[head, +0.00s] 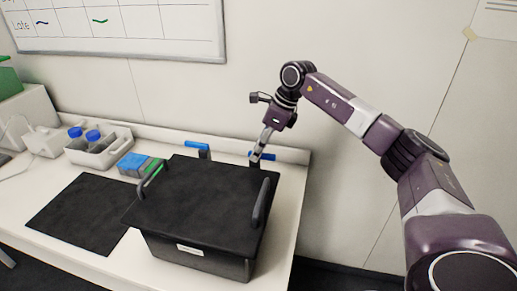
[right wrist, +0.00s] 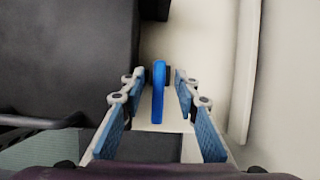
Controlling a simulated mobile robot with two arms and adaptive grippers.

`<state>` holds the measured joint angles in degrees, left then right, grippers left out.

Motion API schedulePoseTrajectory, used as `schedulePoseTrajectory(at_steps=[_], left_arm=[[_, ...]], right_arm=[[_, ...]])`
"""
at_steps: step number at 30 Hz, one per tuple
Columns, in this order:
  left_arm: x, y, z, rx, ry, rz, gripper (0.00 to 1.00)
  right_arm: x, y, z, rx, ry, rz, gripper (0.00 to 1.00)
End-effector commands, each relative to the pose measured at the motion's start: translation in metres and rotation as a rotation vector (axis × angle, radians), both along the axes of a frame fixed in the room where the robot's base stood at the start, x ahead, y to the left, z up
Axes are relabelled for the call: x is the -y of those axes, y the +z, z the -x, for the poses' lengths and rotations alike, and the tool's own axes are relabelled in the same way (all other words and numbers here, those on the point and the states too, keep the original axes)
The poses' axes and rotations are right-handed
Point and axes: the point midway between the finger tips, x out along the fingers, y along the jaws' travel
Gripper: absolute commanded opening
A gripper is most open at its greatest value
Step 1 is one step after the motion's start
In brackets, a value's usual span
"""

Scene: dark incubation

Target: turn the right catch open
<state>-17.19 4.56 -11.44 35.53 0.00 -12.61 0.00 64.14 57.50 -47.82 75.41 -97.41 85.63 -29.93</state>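The black box (head: 200,250) stands on the white bench with its dark lid (head: 205,200) on. Two blue catches show at its back edge: the left catch (head: 196,145) and the right catch (head: 268,156). My right gripper (head: 256,158) points down at the right catch and partly hides it in the head view. In the right wrist view the blue lever of the right catch (right wrist: 158,95) lies between the fingers of my right gripper (right wrist: 157,77). The fingers are open, with a gap on each side of the lever. My left gripper is out of view.
Grey handles stand at the lid's left (head: 150,180) and right (head: 260,203). A dark mat (head: 80,213), a blue and green block (head: 134,164) and a white rack (head: 100,151) with blue-capped bottles are left of the box. The wall is close behind.

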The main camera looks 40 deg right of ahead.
Motion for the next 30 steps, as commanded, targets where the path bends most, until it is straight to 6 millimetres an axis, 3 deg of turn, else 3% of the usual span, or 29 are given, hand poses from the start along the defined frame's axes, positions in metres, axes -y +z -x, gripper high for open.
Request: schedulePoseTrajectory(at_steps=[5, 21, 30], left_arm=[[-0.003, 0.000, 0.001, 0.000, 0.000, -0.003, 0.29], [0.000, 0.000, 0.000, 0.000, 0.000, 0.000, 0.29], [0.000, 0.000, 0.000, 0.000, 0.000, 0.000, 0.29]], right_arm=[[0.002, 0.008, 0.002, 0.001, 0.000, 0.000, 0.29], [0.028, 0.099, 0.031, 0.002, 0.000, -0.001, 0.29], [0.031, 0.111, 0.035, -0.001, -0.001, 0.000, 0.29]])
